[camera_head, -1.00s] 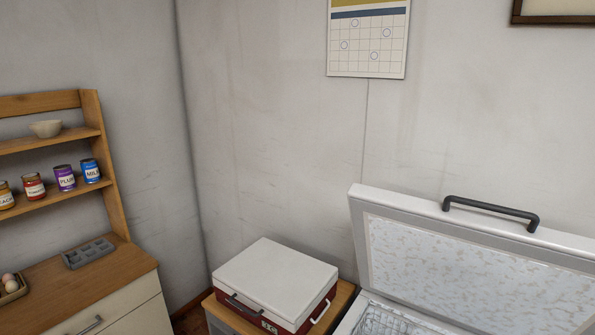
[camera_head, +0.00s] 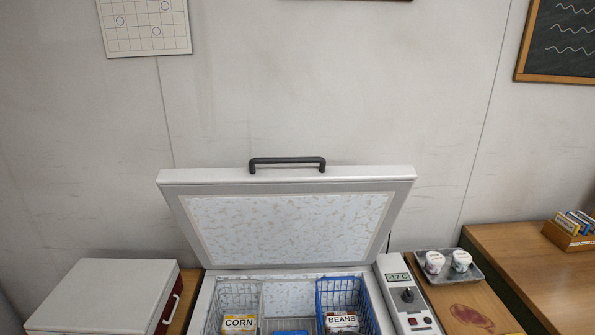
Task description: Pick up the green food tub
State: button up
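No green food tub can be made out in the head view. An open chest freezer (camera_head: 172,178) stands in the middle with its lid raised against the wall. Inside it are a grey wire basket (camera_head: 238,296) with a yellow box labelled CORN (camera_head: 240,323) and a blue wire basket (camera_head: 343,291) with a pack labelled BEANS (camera_head: 342,321). A blue item (camera_head: 291,332) shows between them, cut off by the lower edge. The freezer's lower inside is out of view. My gripper is not in view.
A red box with a white lid (camera_head: 100,285) stands left of the freezer. Right of it are a control panel (camera_head: 407,295), a metal tray (camera_head: 447,268) with two small white cups (camera_head: 435,262), and a wooden counter (camera_head: 520,262) with a card box (camera_head: 570,233).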

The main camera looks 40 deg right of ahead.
aim_at(461, 259)
jog(key=z, duration=2.3)
